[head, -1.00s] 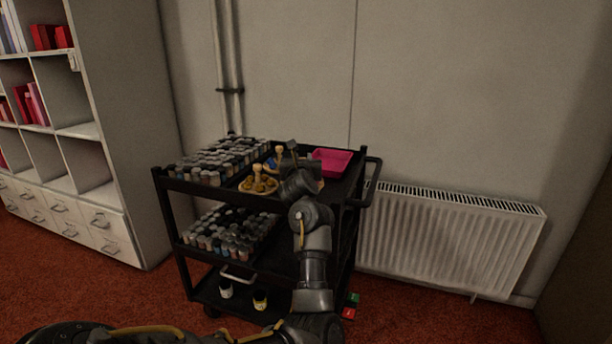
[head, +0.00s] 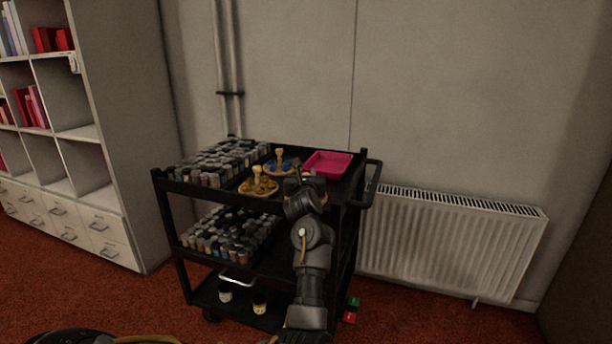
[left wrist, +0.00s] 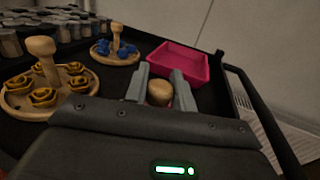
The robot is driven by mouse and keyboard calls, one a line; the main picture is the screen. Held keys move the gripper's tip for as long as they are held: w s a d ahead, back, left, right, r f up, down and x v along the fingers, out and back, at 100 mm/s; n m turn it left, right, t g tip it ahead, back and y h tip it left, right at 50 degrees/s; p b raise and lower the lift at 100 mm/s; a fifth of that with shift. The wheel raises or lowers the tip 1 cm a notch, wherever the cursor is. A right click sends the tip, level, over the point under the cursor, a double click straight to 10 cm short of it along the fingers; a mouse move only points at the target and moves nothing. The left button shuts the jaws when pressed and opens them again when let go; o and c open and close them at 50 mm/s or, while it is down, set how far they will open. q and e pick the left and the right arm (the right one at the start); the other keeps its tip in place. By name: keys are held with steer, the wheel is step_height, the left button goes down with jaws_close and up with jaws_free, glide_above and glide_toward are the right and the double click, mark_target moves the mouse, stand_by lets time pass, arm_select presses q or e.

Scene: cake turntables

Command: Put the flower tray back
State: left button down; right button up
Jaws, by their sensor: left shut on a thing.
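My left gripper (head: 303,178) is over the front right part of the black cart's top shelf. In the left wrist view its two fingers (left wrist: 160,88) are shut on a round wooden knob (left wrist: 158,93). What is below the knob is hidden by the gripper. A round wooden flower tray with yellow-brown flowers (head: 259,190) stands to the left of the gripper, and it also shows in the left wrist view (left wrist: 18,101). A similar tray with blue flowers (head: 282,172) stands behind it, also seen in the left wrist view (left wrist: 114,59). My right gripper is not in view.
A pink rectangular tray (head: 328,164) lies at the shelf's back right. Many small paint jars (head: 215,160) fill the left side. The cart's handle (head: 374,175) sticks out right. A radiator (head: 450,240) and wall stand behind, a white bookcase (head: 120,140) to the left.

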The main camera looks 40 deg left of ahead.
arm_select(q)
steer(key=c, duration=1.2)
jaws_free()
steer(key=shift+o, duration=0.2)
steer(key=shift+r, duration=0.15)
steer(key=shift+r+p, duration=0.15)
steer(key=shift+p, duration=0.2)
steer(key=v, duration=0.7)
steer(key=shift+s+d+p, duration=0.2)
steer(key=shift+p, duration=0.2)
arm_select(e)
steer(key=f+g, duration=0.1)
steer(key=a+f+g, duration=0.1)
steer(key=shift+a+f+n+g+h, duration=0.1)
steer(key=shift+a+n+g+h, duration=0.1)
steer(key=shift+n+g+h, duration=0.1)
